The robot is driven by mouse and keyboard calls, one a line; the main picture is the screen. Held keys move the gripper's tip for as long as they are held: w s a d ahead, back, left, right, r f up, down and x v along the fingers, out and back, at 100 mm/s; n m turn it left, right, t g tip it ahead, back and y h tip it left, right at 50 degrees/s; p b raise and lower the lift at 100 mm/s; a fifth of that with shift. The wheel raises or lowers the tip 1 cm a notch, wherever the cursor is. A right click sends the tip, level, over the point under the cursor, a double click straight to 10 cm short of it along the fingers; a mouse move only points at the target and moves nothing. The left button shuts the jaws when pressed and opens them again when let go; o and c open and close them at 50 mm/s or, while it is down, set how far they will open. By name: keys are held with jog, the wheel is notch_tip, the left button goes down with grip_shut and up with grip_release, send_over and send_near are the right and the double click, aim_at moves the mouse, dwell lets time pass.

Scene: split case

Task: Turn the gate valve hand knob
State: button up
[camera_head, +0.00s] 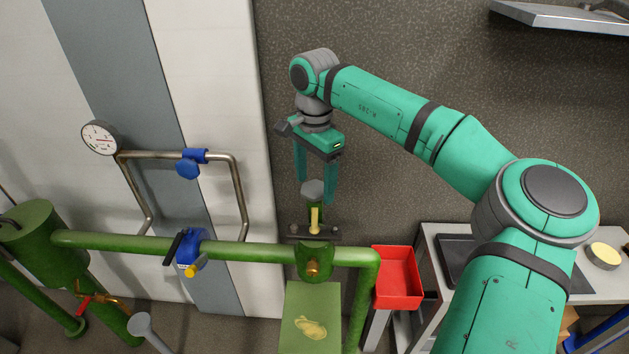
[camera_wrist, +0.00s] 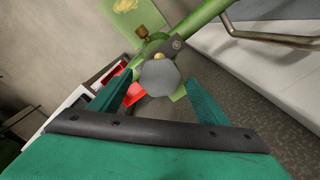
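A grey, faceted hand knob (camera_head: 312,189) tops the upright valve stem (camera_head: 315,218) above the green pipe. It also shows in the wrist view (camera_wrist: 159,77), where it hides part of the stem behind it. My gripper (camera_head: 317,192) points down over the knob, with its two green fingers spread wide. In the wrist view, my gripper (camera_wrist: 161,88) has one finger to each side of the knob, with a gap visible on both sides. The fingertips are near the knob's height, but I cannot tell exactly how deep they reach around it.
The green pipe (camera_head: 120,242) runs across below, with a blue valve body (camera_head: 190,249) at left. A bent metal pipe carries another blue valve (camera_head: 188,163) and a gauge (camera_head: 100,138). A red bin (camera_head: 397,277) and a worktable (camera_head: 432,242) stand right.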

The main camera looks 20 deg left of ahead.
aim_at(314, 187)
notch_tip(314, 187, up, 11)
dwell(0.8)
jog(key=shift+f, duration=0.2)
